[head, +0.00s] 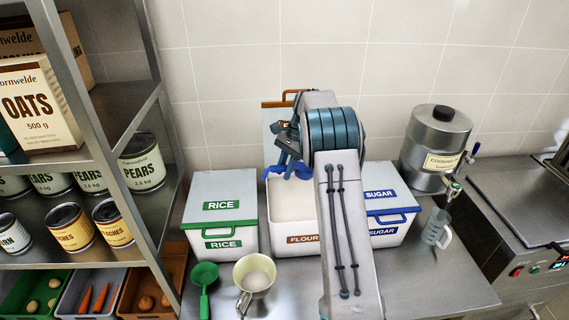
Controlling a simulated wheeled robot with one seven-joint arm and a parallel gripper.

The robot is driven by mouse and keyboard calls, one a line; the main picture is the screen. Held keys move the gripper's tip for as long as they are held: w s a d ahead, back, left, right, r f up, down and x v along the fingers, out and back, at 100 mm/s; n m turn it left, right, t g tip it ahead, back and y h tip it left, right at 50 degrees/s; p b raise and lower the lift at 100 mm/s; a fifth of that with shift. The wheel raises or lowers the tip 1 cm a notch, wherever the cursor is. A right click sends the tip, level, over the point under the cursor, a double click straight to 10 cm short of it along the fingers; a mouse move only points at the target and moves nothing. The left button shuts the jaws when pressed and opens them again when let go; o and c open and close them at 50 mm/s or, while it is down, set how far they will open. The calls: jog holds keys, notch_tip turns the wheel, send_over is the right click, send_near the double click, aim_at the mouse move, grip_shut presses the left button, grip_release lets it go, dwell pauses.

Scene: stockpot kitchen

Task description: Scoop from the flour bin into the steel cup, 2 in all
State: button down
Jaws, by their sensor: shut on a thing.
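The white flour bin (292,222) stands open on the counter between the rice and sugar bins, with a brown FLOUR label on its front. Its lid (272,115) with a brown handle is up behind it. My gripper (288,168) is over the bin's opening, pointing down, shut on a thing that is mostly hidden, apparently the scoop. My arm covers the bin's right part, and its contents are hard to make out. The steel cup (242,281), pale and shiny, stands upright in front of the bin, handle towards the front. Something whitish shows inside it.
A green scoop (204,275) lies left of the cup. The closed rice bin (221,212) and sugar bin (392,212) flank the flour bin. A clear jug (436,228) stands under the steel dispenser's (435,145) tap. Shelves (125,120) stand left. The counter's front right is clear.

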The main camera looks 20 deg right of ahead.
notch_tip(320, 180, down, 12)
jog(key=b, duration=0.7)
jog(key=shift+f, duration=0.2)
jog(key=shift+r, duration=0.1)
dwell(1.6)
jog(key=shift+r, duration=7)
jog(key=shift+a+r, duration=0.15)
jog(key=shift+r, duration=0.05)
jog(key=shift+s+a+f+t+h, duration=0.15)
jog(key=shift+a+f+t+h, duration=0.15)
jog(key=shift+f+h, duration=0.25)
jog(key=shift+s+a+f+t+h, duration=0.1)
jog(key=shift+a+f+t+h, duration=0.15)
jog(key=shift+f+h, duration=0.25)
jog(key=shift+s+a+f+t+h, duration=0.1)
jog(key=shift+a+f+t+h, duration=0.1)
jog(key=shift+f+h, duration=0.35)
jog(key=shift+a+f+t+h, duration=0.15)
jog(key=shift+f+h, duration=0.2)
jog(key=shift+h, duration=0.25)
